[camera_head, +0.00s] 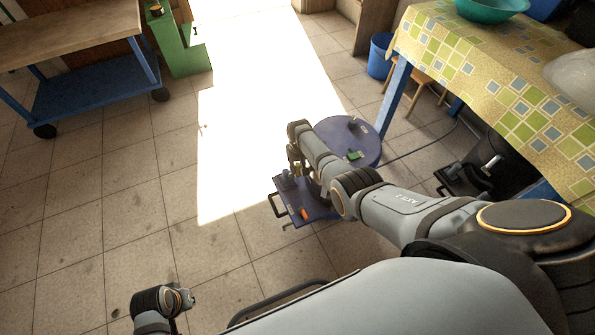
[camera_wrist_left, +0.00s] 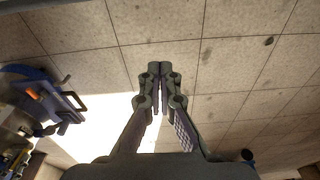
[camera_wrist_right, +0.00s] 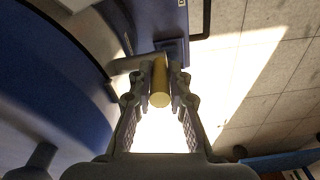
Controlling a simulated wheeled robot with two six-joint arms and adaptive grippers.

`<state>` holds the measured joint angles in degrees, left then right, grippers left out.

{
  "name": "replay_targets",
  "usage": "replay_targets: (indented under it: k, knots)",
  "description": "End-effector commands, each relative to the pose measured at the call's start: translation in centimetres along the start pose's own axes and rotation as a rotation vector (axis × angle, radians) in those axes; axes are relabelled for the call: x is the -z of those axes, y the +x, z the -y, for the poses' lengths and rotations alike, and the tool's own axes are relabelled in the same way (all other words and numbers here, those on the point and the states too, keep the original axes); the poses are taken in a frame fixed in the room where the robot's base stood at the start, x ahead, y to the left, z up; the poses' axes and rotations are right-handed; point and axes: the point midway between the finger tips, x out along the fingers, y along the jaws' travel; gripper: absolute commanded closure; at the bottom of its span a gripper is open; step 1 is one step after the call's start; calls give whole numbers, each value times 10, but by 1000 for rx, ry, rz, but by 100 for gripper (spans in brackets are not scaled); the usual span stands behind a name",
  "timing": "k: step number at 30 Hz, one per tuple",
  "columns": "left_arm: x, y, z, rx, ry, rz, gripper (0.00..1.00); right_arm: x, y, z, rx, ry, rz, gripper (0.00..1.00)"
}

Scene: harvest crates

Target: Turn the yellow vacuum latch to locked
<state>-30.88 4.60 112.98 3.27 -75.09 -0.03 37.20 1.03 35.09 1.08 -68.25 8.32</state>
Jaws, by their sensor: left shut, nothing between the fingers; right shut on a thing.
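The yellow latch (camera_wrist_right: 160,85) is a short yellow cylinder in the right wrist view, between the fingertips of my right gripper (camera_wrist_right: 158,72). That gripper is shut on it. In the head view my right gripper (camera_head: 296,166) is low beside the blue round vacuum (camera_head: 361,139), mostly hidden by its own arm. The vacuum's blue wall also shows at the left of the right wrist view (camera_wrist_right: 45,110). My left gripper (camera_wrist_left: 160,72) is shut and empty above bare tiles, away from the vacuum. The latch's exact angle is hard to tell.
A table with a checked cloth (camera_head: 480,55) stands at the right, with a dark machine (camera_head: 480,170) beneath. A blue bucket (camera_head: 380,55) is behind. A wheeled cart (camera_head: 75,40) and green step-like stand (camera_head: 185,45) are at the left. The tiled floor between is clear.

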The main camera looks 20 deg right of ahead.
Motion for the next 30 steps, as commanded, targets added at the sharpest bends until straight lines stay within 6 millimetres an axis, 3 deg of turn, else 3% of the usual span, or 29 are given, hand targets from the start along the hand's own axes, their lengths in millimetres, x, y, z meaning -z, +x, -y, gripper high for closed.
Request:
replay_targets:
  k: [9, 26, 27, 30]
  knots:
    - [0, -54, -11, -22, 13, 7, 100, 3, 2, 1, -13, 0, 70, 100]
    - [0, -58, -13, -28, 15, -3, 100, 4, 1, 1, -16, 0, 86, 100]
    - [0, -58, -13, -28, 15, -3, 100, 4, 1, 1, -16, 0, 86, 79]
    - [0, -58, -13, -28, 15, -3, 100, 4, 1, 1, -16, 0, 85, 65]
